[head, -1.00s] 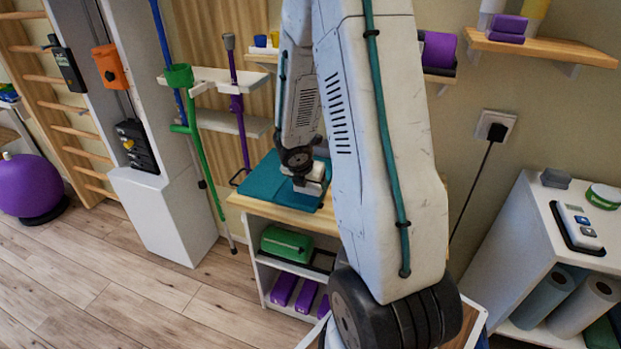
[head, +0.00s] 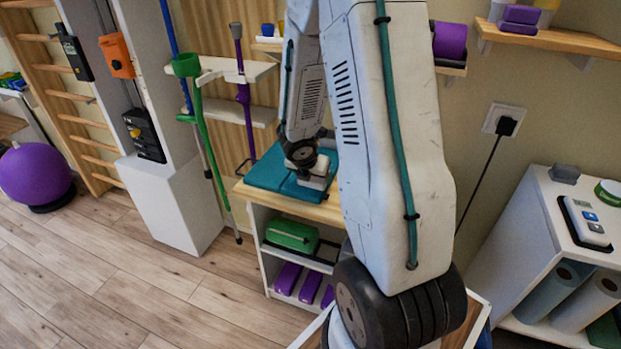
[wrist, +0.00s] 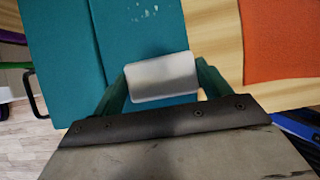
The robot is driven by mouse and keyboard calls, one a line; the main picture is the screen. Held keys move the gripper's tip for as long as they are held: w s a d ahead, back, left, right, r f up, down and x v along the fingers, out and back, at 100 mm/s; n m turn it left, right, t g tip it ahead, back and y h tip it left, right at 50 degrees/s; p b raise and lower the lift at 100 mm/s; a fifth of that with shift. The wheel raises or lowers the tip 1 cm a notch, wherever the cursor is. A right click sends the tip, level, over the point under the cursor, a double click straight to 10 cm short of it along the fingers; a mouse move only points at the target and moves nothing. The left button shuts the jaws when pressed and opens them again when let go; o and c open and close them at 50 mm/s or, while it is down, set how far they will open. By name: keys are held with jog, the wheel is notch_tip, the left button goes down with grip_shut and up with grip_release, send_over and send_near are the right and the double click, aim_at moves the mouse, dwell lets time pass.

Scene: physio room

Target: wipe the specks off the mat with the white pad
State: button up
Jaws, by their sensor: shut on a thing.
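The teal mat (head: 269,172) lies on the wooden top of a low shelf unit in the head view. It fills the upper left of the wrist view (wrist: 62,62), with a fold line running along it. Pale specks (wrist: 146,10) show on the mat near the top edge of the wrist view, beyond the pad. My gripper (head: 312,180) is over the mat's right part. In the wrist view its green fingers (wrist: 160,82) are shut on the white pad (wrist: 161,77). I cannot tell whether the pad touches the mat.
An orange item (wrist: 277,40) lies on the wooden top (wrist: 214,45) to the right in the wrist view. A white shelf (head: 540,215) stands at the right.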

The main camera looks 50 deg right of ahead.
jog(key=shift+w+d, duration=0.6)
jog(key=shift+d, duration=0.8)
jog(key=shift+w+d, duration=0.55)
jog(key=shift+d, duration=0.8)
jog(key=shift+w+d, duration=0.6)
jog(key=shift+d, duration=0.8)
jog(key=shift+w+d+f, duration=0.1)
jog(key=shift+w+d, duration=0.2)
jog(key=shift+d, duration=0.5)
jog(key=shift+w+d, duration=0.3)
jog(key=shift+d, duration=0.45)
jog(key=shift+r, duration=3)
jog(key=shift+r, duration=1.5)
jog(key=shift+w, duration=0.1)
